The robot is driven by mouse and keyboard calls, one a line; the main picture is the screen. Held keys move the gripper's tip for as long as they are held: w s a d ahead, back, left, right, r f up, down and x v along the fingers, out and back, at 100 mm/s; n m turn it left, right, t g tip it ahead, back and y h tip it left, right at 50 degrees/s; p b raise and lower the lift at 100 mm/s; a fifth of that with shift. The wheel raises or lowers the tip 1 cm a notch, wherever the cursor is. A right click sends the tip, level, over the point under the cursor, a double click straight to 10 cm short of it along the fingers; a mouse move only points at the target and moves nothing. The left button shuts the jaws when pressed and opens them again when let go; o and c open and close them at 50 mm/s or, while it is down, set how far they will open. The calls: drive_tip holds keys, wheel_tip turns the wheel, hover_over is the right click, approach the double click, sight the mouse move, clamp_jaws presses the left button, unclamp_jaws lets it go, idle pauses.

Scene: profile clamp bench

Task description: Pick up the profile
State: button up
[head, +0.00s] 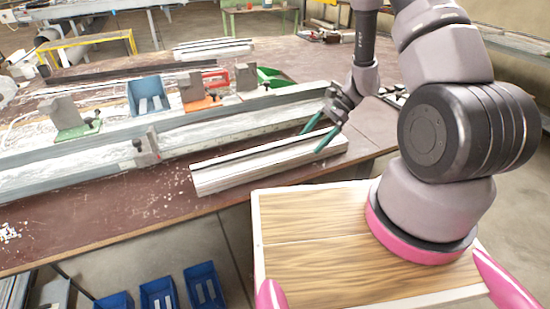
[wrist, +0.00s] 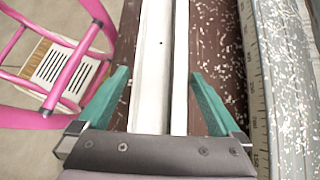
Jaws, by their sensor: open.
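The profile (head: 265,165) is a long pale bar with a dark groove along its top, lying on the brown bench near its front edge. In the wrist view the profile (wrist: 152,65) runs lengthwise between the two teal fingers of my gripper (wrist: 160,75), with space on both sides. In the head view my gripper (head: 310,142) is open at the profile's right end, one finger on the near side and one on the far side. I cannot tell how far down the fingertips reach beside it.
A long metal rail (head: 200,138) with a scale lies behind the profile, close to the far finger. Blue bins (head: 203,287) sit below the bench. The brown bench front left is mostly clear.

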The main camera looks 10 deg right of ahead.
drive_tip(key=shift+x, duration=1.25)
drive_tip(key=shift+r, duration=0.1)
clamp_jaws()
